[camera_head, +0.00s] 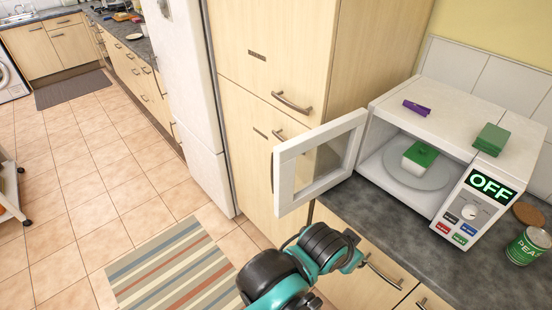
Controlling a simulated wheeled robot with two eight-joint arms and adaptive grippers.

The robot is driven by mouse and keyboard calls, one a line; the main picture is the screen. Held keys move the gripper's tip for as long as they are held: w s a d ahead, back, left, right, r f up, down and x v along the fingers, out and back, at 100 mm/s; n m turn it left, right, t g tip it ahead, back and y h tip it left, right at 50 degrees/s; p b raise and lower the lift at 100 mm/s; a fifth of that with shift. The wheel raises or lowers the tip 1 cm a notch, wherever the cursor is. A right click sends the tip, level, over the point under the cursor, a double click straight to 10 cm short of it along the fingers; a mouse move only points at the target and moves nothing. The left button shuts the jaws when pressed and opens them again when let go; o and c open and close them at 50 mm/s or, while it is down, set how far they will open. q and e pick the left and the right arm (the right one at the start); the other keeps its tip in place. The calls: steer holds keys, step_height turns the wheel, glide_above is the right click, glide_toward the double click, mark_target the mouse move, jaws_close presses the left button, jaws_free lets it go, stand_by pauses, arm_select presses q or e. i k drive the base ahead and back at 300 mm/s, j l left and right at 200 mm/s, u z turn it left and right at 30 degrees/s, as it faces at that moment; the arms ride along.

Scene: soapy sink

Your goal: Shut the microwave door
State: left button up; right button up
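The white microwave (440,125) stands on the dark counter at the right. Its door (318,160) stands wide open, hinged on the left side and swung out past the counter's front edge. A green-and-white box (418,158) sits on the round glass plate (398,180) inside. The display (490,187) reads OFF. A teal and black arm of mine comes up from the bottom middle, below and in front of the door. I cannot make out any gripper fingers on it, nor tell for sure which arm it is.
A purple item (417,108) and a green block (491,139) lie on top of the microwave. A peas can (530,246) and a brown round coaster (529,214) are on the counter at right. Tall wooden cupboards (270,130) stand behind the door. A striped rug (175,268) lies on the tiled floor.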

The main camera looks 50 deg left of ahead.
mark_target(284, 155)
steer(key=k+j+u, duration=0.1)
steer(key=j+u, duration=0.15)
steer(key=j, duration=0.8)
steer(key=j+z, duration=0.35)
steer(key=j, duration=0.45)
steer(key=k+j+z, duration=0.1)
steer(key=j+z, duration=0.2)
steer(key=j, duration=0.5)
steer(key=j+z, duration=0.25)
steer(key=j, duration=0.15)
steer(key=i+j+z, duration=0.1)
steer(key=j+z, duration=0.2)
steer(key=j, duration=0.15)
steer(key=k+j+z, duration=0.1)
steer(key=j, duration=0.2)
steer(key=k+j, duration=0.1)
steer(key=j, duration=0.2)
steer(key=k+j+z, duration=0.15)
steer(key=j, duration=0.15)
